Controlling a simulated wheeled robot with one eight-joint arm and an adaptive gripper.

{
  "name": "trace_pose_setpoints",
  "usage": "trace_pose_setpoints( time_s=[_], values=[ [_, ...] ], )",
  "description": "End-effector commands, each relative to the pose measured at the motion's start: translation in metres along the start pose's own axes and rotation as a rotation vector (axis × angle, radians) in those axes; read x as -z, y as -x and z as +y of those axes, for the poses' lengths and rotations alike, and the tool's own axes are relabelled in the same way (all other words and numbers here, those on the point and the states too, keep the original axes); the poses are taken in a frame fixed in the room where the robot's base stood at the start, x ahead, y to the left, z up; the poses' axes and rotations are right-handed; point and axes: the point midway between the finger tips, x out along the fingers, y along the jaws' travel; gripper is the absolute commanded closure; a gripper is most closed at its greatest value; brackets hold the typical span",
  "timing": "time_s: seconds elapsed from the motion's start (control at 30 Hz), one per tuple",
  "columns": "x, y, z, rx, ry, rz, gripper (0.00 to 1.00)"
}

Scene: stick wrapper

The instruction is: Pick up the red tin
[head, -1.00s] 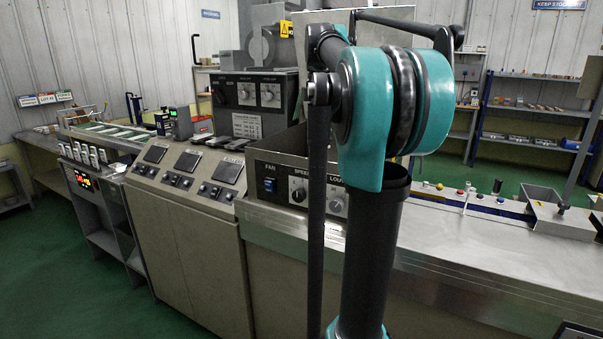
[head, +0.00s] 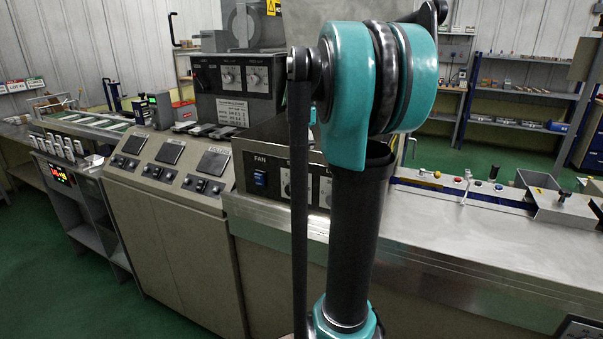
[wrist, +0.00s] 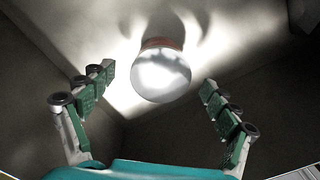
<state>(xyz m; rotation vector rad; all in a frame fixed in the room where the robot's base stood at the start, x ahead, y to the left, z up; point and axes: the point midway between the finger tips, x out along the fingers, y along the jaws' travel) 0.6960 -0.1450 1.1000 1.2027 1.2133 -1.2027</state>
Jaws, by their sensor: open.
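The red tin (wrist: 162,70) shows in the wrist view, above the middle, as a round, bright, pale end with a narrow strip of red side along its upper edge. It stands on a brightly lit surface between dark slanting walls. My gripper (wrist: 158,81) is open, with one green-padded finger to the left of the tin and one to the right. Visible gaps separate both fingers from the tin, and nothing is between the pads in their grip. I cannot tell the exact height between gripper and tin. In the head view neither the gripper nor the tin can be made out.
Dark walls (wrist: 55,110) enclose the tin's spot in the wrist view. In the head view, a control panel with dials (head: 258,190) stands beside my arm. A steel counter (head: 470,255) runs right, with a metal hopper (head: 565,208) on it. Green floor is open at lower left.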

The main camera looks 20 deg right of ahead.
Motion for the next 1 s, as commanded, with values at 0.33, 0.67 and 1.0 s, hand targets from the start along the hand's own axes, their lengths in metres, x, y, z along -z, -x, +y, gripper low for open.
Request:
trace_pose_setpoints(
  time_s=[0.33, 0.67, 1.0],
  values=[
    [0.003, -0.03, -0.001, 0.0, 0.0, 0.0, 0.12],
    [0.004, -0.061, -0.001, 0.0, 0.0, 0.0, 0.12],
    [0.004, -0.061, -0.001, 0.0, 0.0, 0.0, 0.31]
  ],
)
